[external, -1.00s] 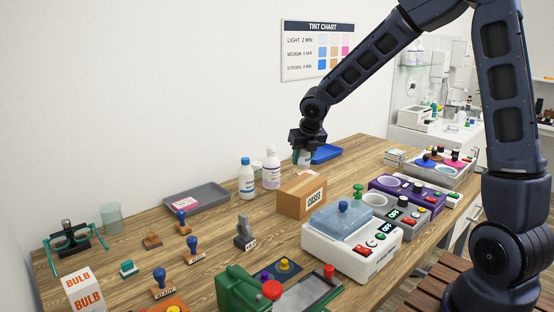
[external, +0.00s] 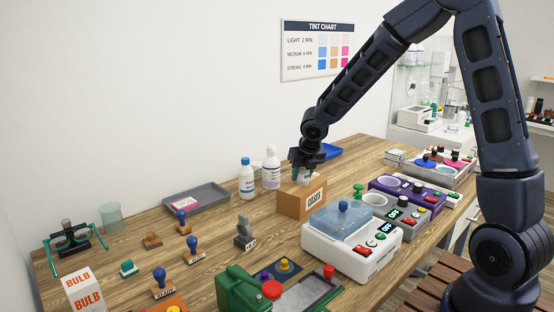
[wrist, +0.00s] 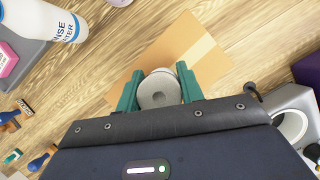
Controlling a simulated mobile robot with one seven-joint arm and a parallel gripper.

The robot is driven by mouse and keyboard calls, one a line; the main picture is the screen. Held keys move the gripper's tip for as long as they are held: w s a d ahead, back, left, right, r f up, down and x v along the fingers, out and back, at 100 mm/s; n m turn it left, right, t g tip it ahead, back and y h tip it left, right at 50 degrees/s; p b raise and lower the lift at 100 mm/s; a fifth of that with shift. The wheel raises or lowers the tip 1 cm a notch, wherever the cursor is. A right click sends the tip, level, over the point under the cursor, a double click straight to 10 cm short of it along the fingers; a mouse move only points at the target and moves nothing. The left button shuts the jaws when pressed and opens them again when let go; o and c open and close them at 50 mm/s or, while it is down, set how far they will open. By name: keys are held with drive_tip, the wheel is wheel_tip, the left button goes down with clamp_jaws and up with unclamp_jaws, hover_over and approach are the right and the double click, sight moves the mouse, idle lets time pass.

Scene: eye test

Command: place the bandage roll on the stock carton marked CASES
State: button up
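My gripper (external: 305,172) is over the brown stock carton marked CASES (external: 290,203), pointing down. In the wrist view its teal fingers (wrist: 159,92) stand on both sides of the white bandage roll (wrist: 158,90) and close on it. The roll's round end with its centre hole faces the wrist camera. The carton's top (wrist: 203,52), with a pale tape strip, lies beneath the roll. In the external view the roll (external: 305,179) is mostly hidden by the gripper, low at the carton's top. I cannot tell whether it touches the carton.
A white bottle with a blue label (external: 246,180) and another white bottle (external: 271,168) stand left of the carton. A white machine with a blue lid (external: 350,245) stands close at its right front. A grey tray (external: 205,200) lies farther left. Wood is bare in front of the carton.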

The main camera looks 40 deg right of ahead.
drive_tip(key=o, duration=0.4)
drive_tip(key=shift+r, duration=0.1)
drive_tip(key=s+a+r+m, duration=0.1)
drive_tip(key=s+r+m, duration=0.3)
drive_tip(key=s+r, duration=0.3)
drive_tip(key=s+a+r+m, duration=0.1)
drive_tip(key=s+r+m, duration=0.4)
drive_tip(key=r, duration=0.5)
drive_tip(key=s+r+m, duration=0.2)
drive_tip(key=s+m, duration=0.9)
drive_tip(key=s, duration=0.2)
drive_tip(key=s+a+r+m+y, duration=0.1)
drive_tip(key=s+r+m, duration=0.2)
drive_tip(key=s+m, duration=0.8)
drive_tip(key=s, duration=0.2)
drive_tip(key=shift+s+a+t+y, duration=0.15)
drive_tip(key=shift+s+t+y, duration=0.15)
drive_tip(key=shift+s, duration=0.05)
